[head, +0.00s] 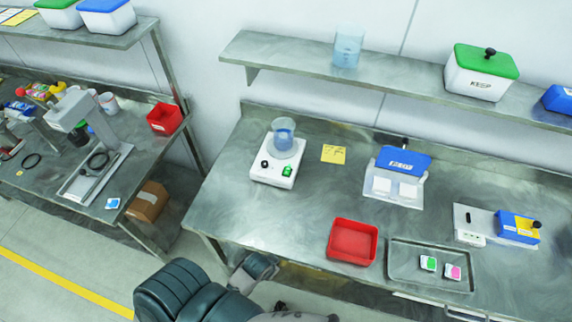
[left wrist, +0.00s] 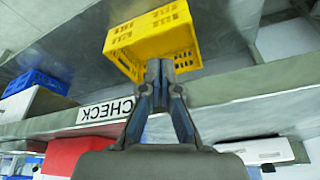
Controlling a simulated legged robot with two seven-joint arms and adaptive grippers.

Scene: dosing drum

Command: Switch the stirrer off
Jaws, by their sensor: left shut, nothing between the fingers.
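The stirrer (head: 275,171) is a white square box near the back left of the steel bench in the head view. A clear beaker (head: 285,142) with blue liquid stands on top of it. Its front has a black knob (head: 264,164) on the left and a green switch (head: 287,171) on the right, which looks lit. My left gripper (left wrist: 160,68) is shut and empty in the left wrist view, where the stirrer cannot be made out. In the head view its fingers cannot be made out below the bench front edge. My right gripper is not in view.
A yellow note (head: 333,154) lies right of the stirrer. A red tray (head: 353,242) and a metal tray (head: 398,278) are near the front edge. A shelf (head: 300,62) overhangs the back. The wrist view shows a yellow crate (left wrist: 155,42) and an upside-down CHECK label (left wrist: 106,110).

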